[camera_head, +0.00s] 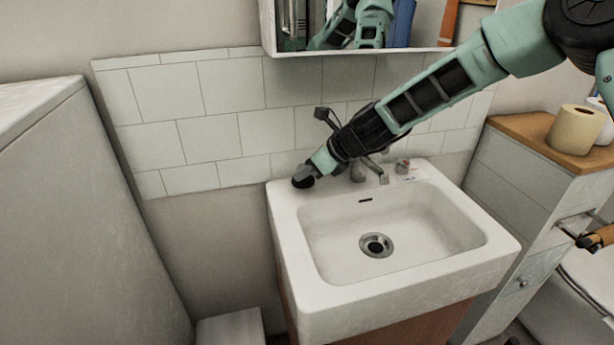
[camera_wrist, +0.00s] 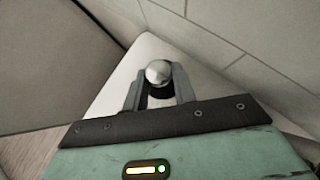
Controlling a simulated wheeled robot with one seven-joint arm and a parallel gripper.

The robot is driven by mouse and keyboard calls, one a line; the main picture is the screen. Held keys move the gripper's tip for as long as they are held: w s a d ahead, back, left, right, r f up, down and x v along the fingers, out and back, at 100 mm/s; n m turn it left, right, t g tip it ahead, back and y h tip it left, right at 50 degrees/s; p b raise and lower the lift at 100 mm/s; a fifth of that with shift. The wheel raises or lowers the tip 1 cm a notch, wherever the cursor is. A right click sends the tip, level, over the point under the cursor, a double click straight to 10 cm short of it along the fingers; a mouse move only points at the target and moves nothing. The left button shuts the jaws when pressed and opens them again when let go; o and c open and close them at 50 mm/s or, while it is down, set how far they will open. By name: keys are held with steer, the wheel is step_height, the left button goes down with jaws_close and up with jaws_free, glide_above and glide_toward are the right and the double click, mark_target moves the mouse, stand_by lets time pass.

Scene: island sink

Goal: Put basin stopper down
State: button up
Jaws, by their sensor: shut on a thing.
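The basin stopper (camera_wrist: 158,72) shows a shiny rounded metal top in the wrist view, held between the two fingers of my gripper (camera_wrist: 157,90). In the head view my gripper (camera_head: 308,174) is at the back left corner of the white sink (camera_head: 300,290), left of the faucet (camera_head: 360,170). The stopper is hard to make out there against the dark fingers. I cannot tell whether its underside touches the sink rim. The drain (camera_head: 376,245) in the basin floor is uncovered.
A mirror cabinet (camera_head: 350,50) hangs above the tiled wall (camera_head: 215,110). A small item (camera_head: 402,165) sits on the rim right of the faucet. A toilet roll (camera_head: 575,129) stands on the wooden-topped cabinet at right. The basin and front rim are clear.

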steer(key=shift+w+a+f, duration=0.1)
steer(key=shift+w+f, duration=0.1)
steer(key=shift+f, duration=0.7)
steer(key=shift+f, duration=0.25)
steer(key=o, duration=0.9)
steer(key=shift+r, duration=0.1)
steer(key=shift+o, duration=0.2)
